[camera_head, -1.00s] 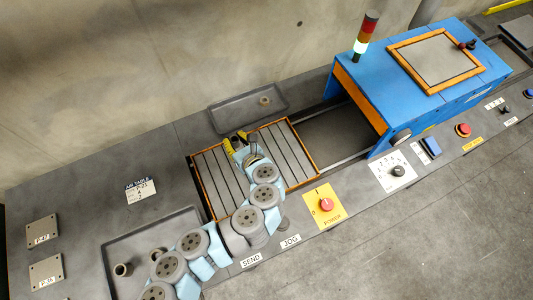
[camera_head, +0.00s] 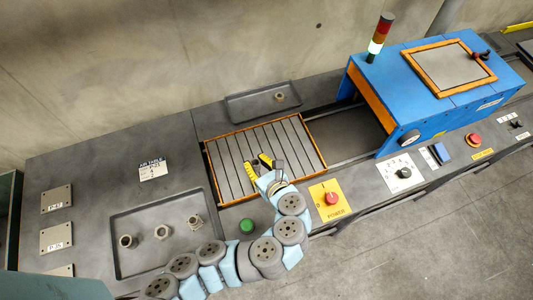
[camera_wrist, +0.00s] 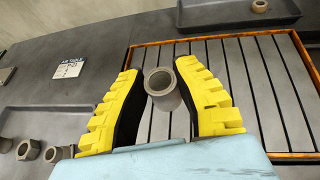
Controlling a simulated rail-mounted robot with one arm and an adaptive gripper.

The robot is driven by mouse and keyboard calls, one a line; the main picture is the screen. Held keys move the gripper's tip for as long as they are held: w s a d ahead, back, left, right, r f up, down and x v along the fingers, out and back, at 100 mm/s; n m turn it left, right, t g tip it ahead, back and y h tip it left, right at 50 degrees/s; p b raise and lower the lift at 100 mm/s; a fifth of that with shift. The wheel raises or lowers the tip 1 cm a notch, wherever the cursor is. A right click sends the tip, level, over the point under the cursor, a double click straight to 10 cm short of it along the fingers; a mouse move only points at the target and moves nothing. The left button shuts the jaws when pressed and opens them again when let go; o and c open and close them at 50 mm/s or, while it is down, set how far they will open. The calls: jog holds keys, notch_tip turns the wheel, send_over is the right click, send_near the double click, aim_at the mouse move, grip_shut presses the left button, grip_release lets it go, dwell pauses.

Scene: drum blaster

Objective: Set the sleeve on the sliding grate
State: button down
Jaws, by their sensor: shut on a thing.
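The sleeve (camera_wrist: 160,82) is a short grey hollow cylinder, seen in the wrist view with its open end toward the camera. My gripper (camera_wrist: 163,88) is shut on it, with a yellow-padded finger on either side. In the head view my gripper (camera_head: 258,163) is over the middle of the sliding grate (camera_head: 228,172), a slatted plate in an orange frame. The sleeve appears over the grate's slats, but I cannot tell whether it touches them. My fingers and wrist hide it in the head view.
A near-left tray (camera_head: 122,270) holds several grey parts. A far tray (camera_head: 237,112) holds one small ring (camera_head: 279,97). The blue machine (camera_head: 432,88) stands right of the grate. A green button (camera_head: 246,226) and red power button (camera_head: 331,198) lie near my arm.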

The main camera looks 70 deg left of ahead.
jog(key=shift+w+a+f+b, duration=0.4)
jog(key=shift+w+a+f, duration=0.1)
jog(key=shift+a, duration=0.25)
jog(key=w+a+f, duration=0.1)
jog(key=a+f, duration=0.1)
jog(key=w+a+f, duration=0.2)
jog(key=w+a+f+b, duration=0.1)
jog(key=a+f, duration=0.1)
jog(key=shift+w+a+f, duration=0.15)
jog(key=shift+w+f, duration=0.1)
jog(key=shift+w, duration=0.1)
jog(key=shift+w+a+f, duration=0.25)
jog(key=shift+w+f, duration=0.05)
jog(key=shift+w+a+f, duration=0.1)
jog(key=shift+a+f, duration=0.05)
jog(key=shift+f, duration=0.2)
jog(key=shift+f+b, duration=0.5)
jog(key=shift+f, duration=0.9)
jog(key=c, duration=0.9)
grip_release()
jog(key=shift+f, duration=0.15)
